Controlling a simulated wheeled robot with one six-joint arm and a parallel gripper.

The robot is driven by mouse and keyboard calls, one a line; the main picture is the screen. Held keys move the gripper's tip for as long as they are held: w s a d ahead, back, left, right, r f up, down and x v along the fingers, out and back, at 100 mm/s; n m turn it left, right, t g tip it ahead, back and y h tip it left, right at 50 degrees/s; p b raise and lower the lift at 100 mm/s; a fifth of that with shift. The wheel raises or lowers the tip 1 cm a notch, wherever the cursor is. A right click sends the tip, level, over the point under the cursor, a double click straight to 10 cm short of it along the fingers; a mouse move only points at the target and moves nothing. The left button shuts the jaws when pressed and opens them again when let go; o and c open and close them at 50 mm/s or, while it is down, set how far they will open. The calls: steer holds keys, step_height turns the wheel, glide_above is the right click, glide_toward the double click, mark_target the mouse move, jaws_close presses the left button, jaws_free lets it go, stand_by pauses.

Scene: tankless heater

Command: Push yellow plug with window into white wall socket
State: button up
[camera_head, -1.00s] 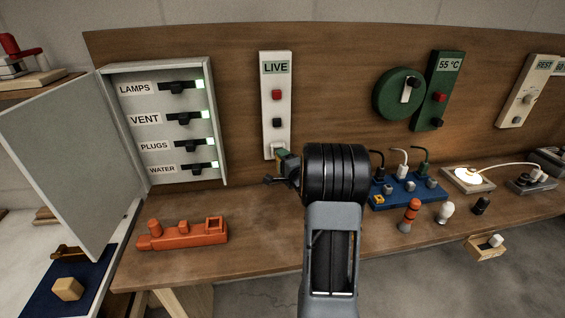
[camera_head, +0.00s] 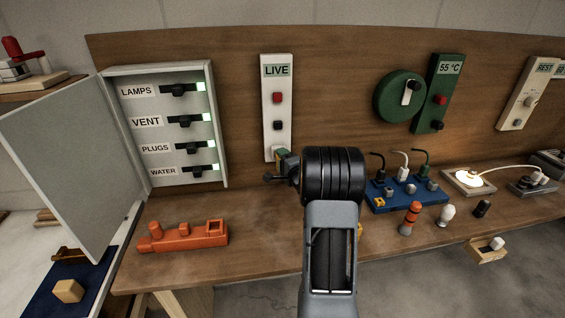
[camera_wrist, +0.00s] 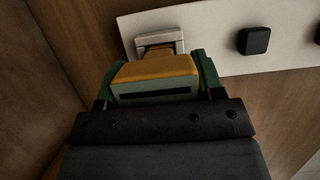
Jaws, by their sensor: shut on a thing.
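The yellow plug (camera_wrist: 158,68) is between the green fingers of my gripper (camera_wrist: 160,75) in the wrist view. A dark slot shows on its near, greenish face. My gripper is shut on it. The white wall socket (camera_wrist: 160,38) is just ahead of the plug, at the end of the white panel. The plug's front overlaps the socket opening in this view, and I cannot tell how deep it is. In the head view my gripper (camera_head: 283,166) is at the bottom of the white LIVE panel (camera_head: 270,100), and the plug and socket are mostly hidden by it.
The LIVE panel has a red button (camera_head: 278,98) and a black button (camera_head: 278,125). An open breaker box (camera_head: 165,75) stands left. An orange boat-shaped block (camera_head: 182,236) lies on the bench. A blue socket strip (camera_head: 380,205) is right of my arm.

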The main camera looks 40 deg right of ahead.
steer(key=shift+w+d, duration=0.25)
steer(key=shift+w, duration=0.35)
steer(key=o, duration=1.4)
steer(key=shift+c, duration=0.2)
steer(key=shift+s, duration=0.1)
steer(key=s+a+b, duration=0.1)
steer(key=s, duration=1.2)
steer(key=shift+s+a, duration=0.2)
steer(key=shift+s, duration=0.05)
